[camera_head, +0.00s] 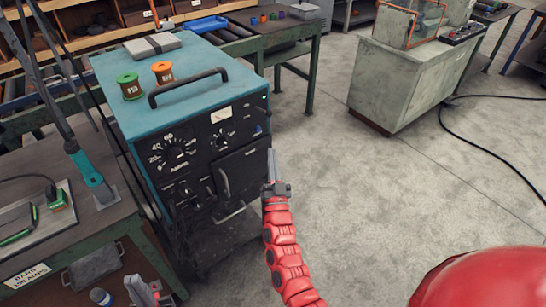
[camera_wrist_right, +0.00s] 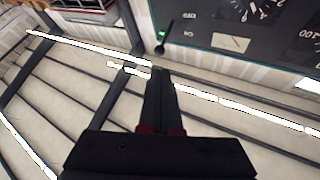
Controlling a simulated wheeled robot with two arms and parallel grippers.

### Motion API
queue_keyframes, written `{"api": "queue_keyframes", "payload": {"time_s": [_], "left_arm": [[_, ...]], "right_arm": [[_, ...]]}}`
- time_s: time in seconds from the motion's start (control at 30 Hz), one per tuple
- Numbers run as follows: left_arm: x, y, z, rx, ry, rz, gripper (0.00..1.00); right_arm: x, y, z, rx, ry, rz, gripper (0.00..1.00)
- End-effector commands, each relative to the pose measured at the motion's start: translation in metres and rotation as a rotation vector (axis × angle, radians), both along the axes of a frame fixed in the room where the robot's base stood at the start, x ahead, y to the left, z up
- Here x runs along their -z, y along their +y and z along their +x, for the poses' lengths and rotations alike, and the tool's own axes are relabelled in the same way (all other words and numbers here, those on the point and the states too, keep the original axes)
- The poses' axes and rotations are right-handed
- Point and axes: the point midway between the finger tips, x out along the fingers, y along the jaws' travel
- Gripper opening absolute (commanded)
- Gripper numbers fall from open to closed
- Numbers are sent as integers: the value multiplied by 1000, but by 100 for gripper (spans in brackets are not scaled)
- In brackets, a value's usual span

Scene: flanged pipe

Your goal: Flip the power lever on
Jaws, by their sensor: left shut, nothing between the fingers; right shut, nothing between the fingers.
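A teal welding machine (camera_head: 165,75) with a black front panel (camera_head: 190,145) stands left of centre in the head view. In the right wrist view, a small black lever (camera_wrist_right: 167,37) sticks out at the panel's edge beside a green light. My right gripper (camera_head: 272,158) is shut and empty, beside the right edge of the panel. In the wrist view its fingertips (camera_wrist_right: 158,72) are close below the lever's end; I cannot tell whether they touch. My left gripper (camera_head: 138,284) is shut and empty at the bottom left, in front of the bench and partly cut off.
Two spools, green (camera_head: 130,86) and orange (camera_head: 162,72), stand on the machine near its black handle (camera_head: 188,86). A workbench (camera_head: 60,225) stands at the left. A grey cabinet (camera_head: 410,85) stands at the back right. The floor between is clear, with a black cable (camera_head: 490,165) at the right.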

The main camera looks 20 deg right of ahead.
Motion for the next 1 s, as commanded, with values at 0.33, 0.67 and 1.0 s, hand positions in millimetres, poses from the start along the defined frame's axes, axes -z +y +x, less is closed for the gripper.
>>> {"api": "queue_keyframes", "payload": {"time_s": [0.33, 0.67, 1.0], "left_arm": [[-29, 0, 0, 0, 0, 0, 0], [-37, 0, 0, 0, 1, 0, 0], [-37, 0, 0, 0, 0, 0, 0]], "right_arm": [[-39, -13, 63, 1, -3, -2, 0], [-48, -19, 85, 2, -3, -2, 0], [-48, -19, 86, 2, -4, -1, 0]]}}
